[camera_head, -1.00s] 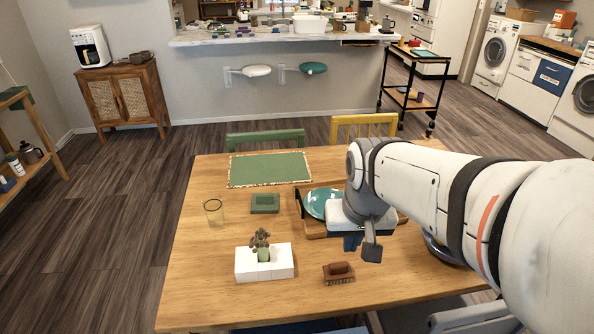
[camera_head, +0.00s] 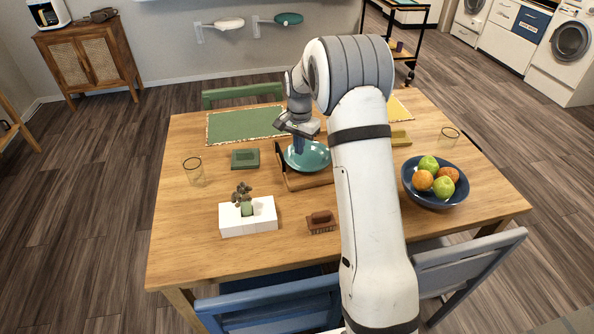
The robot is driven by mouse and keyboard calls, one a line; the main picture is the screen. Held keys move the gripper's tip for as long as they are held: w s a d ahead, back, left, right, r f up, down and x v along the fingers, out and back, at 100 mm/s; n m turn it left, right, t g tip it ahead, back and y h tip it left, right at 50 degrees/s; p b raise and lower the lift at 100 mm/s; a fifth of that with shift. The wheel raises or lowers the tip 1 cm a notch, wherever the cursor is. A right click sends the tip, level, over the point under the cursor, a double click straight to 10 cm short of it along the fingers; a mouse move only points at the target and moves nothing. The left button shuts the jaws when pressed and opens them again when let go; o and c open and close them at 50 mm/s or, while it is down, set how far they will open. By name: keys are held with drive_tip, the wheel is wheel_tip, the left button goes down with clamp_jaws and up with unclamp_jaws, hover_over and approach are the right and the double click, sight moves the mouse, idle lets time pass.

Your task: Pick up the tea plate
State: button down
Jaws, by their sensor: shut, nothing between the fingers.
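The tea plate, a teal round plate (camera_head: 312,159), lies on a wooden tray (camera_head: 305,182) near the middle of the table. My arm hides part of the tray's right side. My gripper (camera_head: 298,150) points down over the left part of the plate, with its dark blue fingers close together and nothing seen between them. I cannot tell whether the fingertips touch the plate or hover just above it.
The wooden table (camera_head: 180,240) also holds a fruit bowl (camera_head: 420,192) on the right, a glass (camera_head: 194,172), a green box (camera_head: 245,158), a white planter (camera_head: 235,220) and a brown brush (camera_head: 321,222). A green placemat (camera_head: 240,125) lies behind. Chairs surround the table.

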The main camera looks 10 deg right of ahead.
sight(299, 178)
drive_tip(key=f, duration=0.7)
drive_tip(key=f+p, duration=0.1)
drive_tip(key=f, duration=0.3)
drive_tip(key=shift+w+f, duration=0.1)
drive_tip(key=shift+w, duration=0.3)
drive_tip(key=shift+d, duration=0.1)
